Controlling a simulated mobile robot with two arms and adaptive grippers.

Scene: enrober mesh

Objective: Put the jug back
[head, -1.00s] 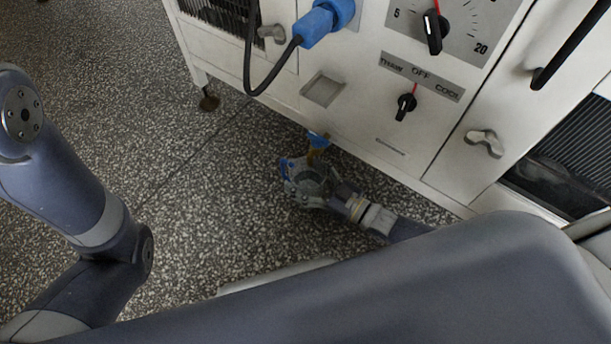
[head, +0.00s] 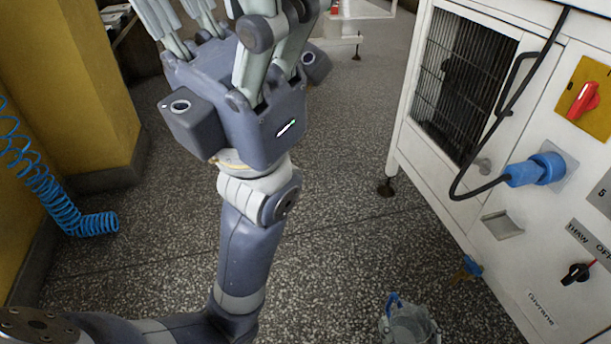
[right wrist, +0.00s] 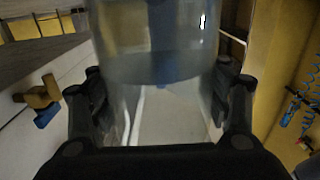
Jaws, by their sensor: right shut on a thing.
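The clear jug (head: 405,328) is low at the bottom edge of the head view, beside the white machine, with a blue part at its rim. My right gripper (head: 411,325) is shut on it; its arm is cut off by the frame. In the right wrist view the see-through jug (right wrist: 160,45) stands between the two dark fingers of the right gripper (right wrist: 160,108). My left gripper (head: 228,22) is raised at the top of the head view, empty, with its fingers spread and their tips partly cut off.
A brass tap with a blue handle (head: 470,267) sticks out low on the white machine (head: 440,190); it also shows in the right wrist view (right wrist: 40,98). A blue coiled hose (head: 60,200) hangs by a yellow wall (head: 70,90). The speckled floor between is clear.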

